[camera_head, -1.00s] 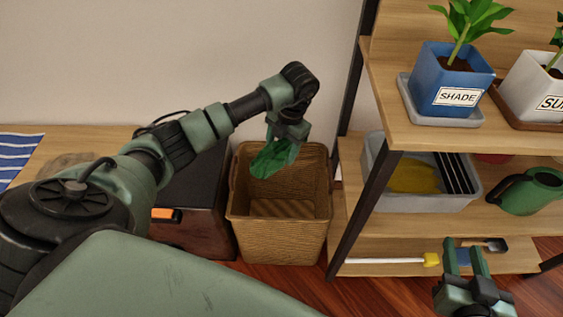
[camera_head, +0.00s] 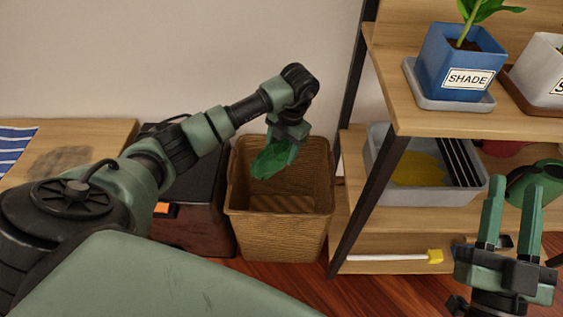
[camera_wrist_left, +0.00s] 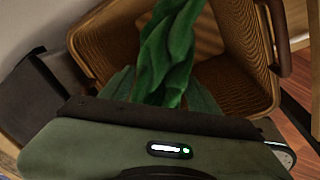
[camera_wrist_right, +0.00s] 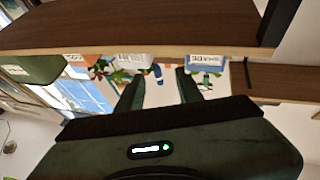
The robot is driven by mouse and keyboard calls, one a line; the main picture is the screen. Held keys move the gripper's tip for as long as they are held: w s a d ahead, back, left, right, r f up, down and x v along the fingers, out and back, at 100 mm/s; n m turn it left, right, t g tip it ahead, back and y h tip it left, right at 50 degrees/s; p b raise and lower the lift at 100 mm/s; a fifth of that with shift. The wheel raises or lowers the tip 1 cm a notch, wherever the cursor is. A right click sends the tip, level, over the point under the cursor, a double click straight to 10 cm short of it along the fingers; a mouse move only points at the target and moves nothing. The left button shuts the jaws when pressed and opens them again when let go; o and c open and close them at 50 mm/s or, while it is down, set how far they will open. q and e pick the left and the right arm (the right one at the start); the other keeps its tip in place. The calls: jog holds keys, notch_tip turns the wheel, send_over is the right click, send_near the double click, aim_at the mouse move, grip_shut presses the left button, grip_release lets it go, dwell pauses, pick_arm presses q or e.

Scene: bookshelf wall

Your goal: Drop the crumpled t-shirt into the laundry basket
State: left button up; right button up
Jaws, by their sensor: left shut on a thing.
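The crumpled green t-shirt (camera_head: 271,160) hangs from my left gripper (camera_head: 288,146), which is shut on it. It is over the opening of the brown woven laundry basket (camera_head: 281,233), near its back left part. In the left wrist view the t-shirt (camera_wrist_left: 170,50) hangs between the fingers, with the basket (camera_wrist_left: 240,85) beyond and around it. The basket's visible inside looks empty, though the t-shirt hides part of it. My right gripper (camera_head: 514,190) is open and empty, in front of the lower shelves; its spread fingers also show in the right wrist view (camera_wrist_right: 158,88).
The shelf unit (camera_head: 400,105) stands right of the basket, with a blue pot (camera_head: 459,58), a grey bin (camera_head: 430,192) and a green watering can (camera_head: 540,183). A dark cabinet (camera_head: 195,225) is close on the basket's left, beside a wooden table (camera_head: 75,140).

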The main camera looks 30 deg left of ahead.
aim_at(284, 140)
pick_arm(q)
jog(key=shift+f+b, duration=0.45)
jog(key=shift+f, duration=0.2)
pick_arm(e)
jog(key=shift+s+d+r+t+y, duration=0.1)
jog(key=shift+s+r+t+y, duration=0.05)
jog(key=shift+s+r+t, duration=0.5)
jog(key=shift+s+r+t+y, duration=0.1)
jog(key=shift+s+r+t, duration=0.35)
jog(key=shift+r, duration=0.35)
jog(key=shift+s+d+r+t+y, duration=0.15)
jog(key=shift+s+r+t, duration=0.3)
jog(key=shift+r+t, duration=0.25)
jog(key=shift+a, duration=0.1)
pick_arm(q)
jog(key=o, duration=1.4)
jog(key=shift+r, duration=0.3)
jog(key=r, duration=0.2)
jog(key=r+p, duration=0.1)
jog(key=r, duration=0.1)
jog(key=d+r+p, duration=0.1)
jog(key=r, duration=0.1)
jog(key=shift+w+r, duration=0.25)
jog(key=shift+r, duration=0.3)
pick_arm(e)
jog(key=w+f+g+h, duration=0.2)
jog(key=w+f+g, duration=0.2)
jog(key=f+g, duration=0.3)
notch_tip(284, 140, down, 3)
jog(key=shift+w, duration=0.3)
